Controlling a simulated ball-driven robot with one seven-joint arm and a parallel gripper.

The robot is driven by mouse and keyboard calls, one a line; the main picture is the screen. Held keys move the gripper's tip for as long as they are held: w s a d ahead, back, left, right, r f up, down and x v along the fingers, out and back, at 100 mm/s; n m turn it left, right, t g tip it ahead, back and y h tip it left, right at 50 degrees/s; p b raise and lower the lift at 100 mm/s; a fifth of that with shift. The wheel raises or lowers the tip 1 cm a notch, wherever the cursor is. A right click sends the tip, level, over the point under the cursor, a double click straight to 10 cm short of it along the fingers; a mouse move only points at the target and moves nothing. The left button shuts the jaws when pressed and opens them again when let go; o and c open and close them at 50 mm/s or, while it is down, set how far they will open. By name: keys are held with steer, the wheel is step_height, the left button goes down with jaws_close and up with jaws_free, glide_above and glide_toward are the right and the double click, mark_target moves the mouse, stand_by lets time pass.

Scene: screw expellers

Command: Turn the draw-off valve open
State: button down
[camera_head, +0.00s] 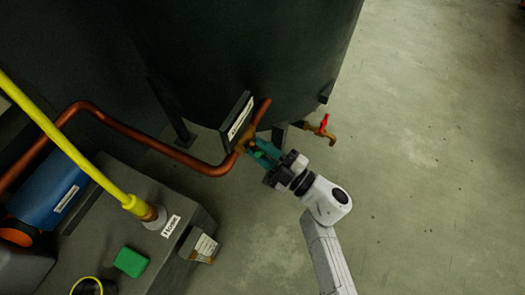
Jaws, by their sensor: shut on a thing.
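A brass valve (242,147) sits on the copper pipe at the foot of the dark tank, beside a dark plate with a white label. I take this as the draw-off valve; the label's text is too small to read. My gripper (264,154) reaches in from the lower right and is shut on the valve's handle. A teal part shows at the fingertips; I cannot tell whether it is the handle or the finger pads. The jaws hide most of the handle, so its angle cannot be told.
The dark tank (240,60) stands behind the valve. A brass tap with a red handle (324,122) sticks out to the right. The copper pipe (150,141) runs left. A grey machine (190,222) with a yellow hose (70,150) fills the lower left. The right-hand floor is clear.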

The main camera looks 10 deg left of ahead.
steer(key=n+b, duration=0.1)
steer(key=n, duration=0.1)
steer(key=f+n+g+y+b, duration=0.1)
steer(key=n+b, duration=0.3)
steer(key=n, duration=0.1)
steer(key=shift+s+f+g, duration=0.25)
steer(key=shift+s+g, duration=0.05)
steer(key=shift+s+a+f+n+g+y+b, duration=0.1)
steer(key=shift+n+g+y+b, duration=0.3)
steer(key=shift+n+b, duration=0.45)
steer(key=shift+f+n+g+y+b, duration=0.1)
steer(key=shift+n+g+y+b, duration=0.3)
steer(key=shift+n, duration=1.05)
steer(key=c, duration=1.1)
jaws_free()
steer(key=shift+c, duration=0.2)
steer(key=p+v, duration=0.1)
steer(key=v, duration=0.9)
steer(key=shift+d, duration=0.45)
steer(key=shift+r, duration=0.1)
